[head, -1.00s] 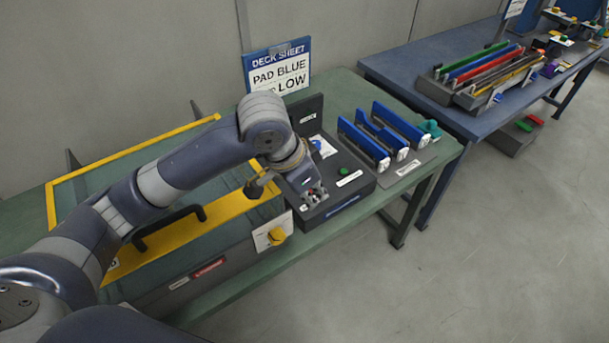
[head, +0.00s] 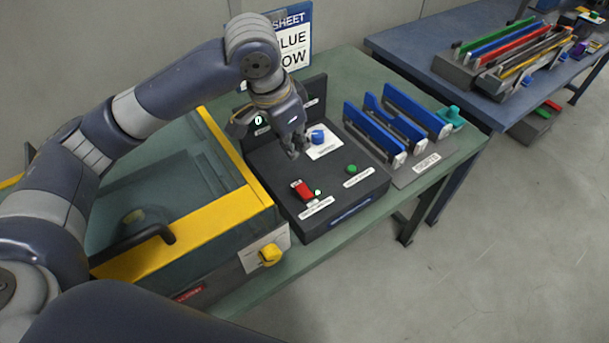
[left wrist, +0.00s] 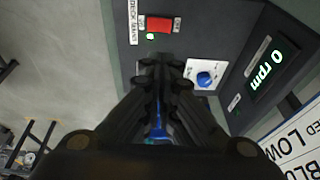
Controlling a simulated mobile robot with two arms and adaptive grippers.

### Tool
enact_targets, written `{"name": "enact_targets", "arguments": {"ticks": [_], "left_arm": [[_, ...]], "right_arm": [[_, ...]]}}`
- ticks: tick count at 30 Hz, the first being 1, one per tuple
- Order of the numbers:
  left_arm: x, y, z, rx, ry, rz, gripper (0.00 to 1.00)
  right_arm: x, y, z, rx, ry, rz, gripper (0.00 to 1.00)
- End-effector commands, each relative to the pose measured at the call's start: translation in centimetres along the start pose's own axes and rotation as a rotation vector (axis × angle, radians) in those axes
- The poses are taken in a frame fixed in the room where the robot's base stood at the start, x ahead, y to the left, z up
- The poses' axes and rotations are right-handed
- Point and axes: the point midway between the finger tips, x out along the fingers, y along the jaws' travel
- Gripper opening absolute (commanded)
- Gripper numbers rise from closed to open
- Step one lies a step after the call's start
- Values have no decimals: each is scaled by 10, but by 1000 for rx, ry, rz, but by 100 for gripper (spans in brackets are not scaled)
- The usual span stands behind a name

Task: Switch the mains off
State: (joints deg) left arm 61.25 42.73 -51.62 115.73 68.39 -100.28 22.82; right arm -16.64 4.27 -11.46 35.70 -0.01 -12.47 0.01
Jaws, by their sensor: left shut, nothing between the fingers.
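A dark control box (head: 262,160) stands on the green table. On its top near the front left is a red rocker switch (head: 303,190), with a small pale lit lamp (head: 318,192) beside it. The switch also shows in the left wrist view (left wrist: 159,25), with a lamp below it and a label I cannot fully read. A blue knob (head: 318,136) on a white plate and a green button (head: 352,169) sit further right. My left gripper (head: 292,154) is shut and empty above the box, behind the switch and left of the knob. My right gripper is out of view.
A yellow-framed machine (head: 216,210) with a black handle and yellow knob (head: 269,255) stands left of the box. A rack of blue pieces (head: 410,110) is on the right. The upright display (left wrist: 272,70) reads 0 rpm. A sign (head: 296,40) stands behind.

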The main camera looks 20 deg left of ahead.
Motion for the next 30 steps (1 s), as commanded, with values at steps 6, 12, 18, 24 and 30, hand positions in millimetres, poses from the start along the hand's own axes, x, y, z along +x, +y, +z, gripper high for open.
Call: {"name": "enact_targets", "arguments": {"ticks": [6, 12, 18, 24, 30], "left_arm": [[8, 0, 2, -1, 0, -1, 0], [7, 0, 2, -1, 0, 0, 0], [14, 0, 2, -1, -2, 2, 0], [45, 1, 3, -2, -5, 3, 0], [89, 1, 3, -2, -5, 2, 0]], "right_arm": [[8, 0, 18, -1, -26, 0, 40], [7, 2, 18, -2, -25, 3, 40], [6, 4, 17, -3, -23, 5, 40], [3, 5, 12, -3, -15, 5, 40], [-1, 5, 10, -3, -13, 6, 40]]}}
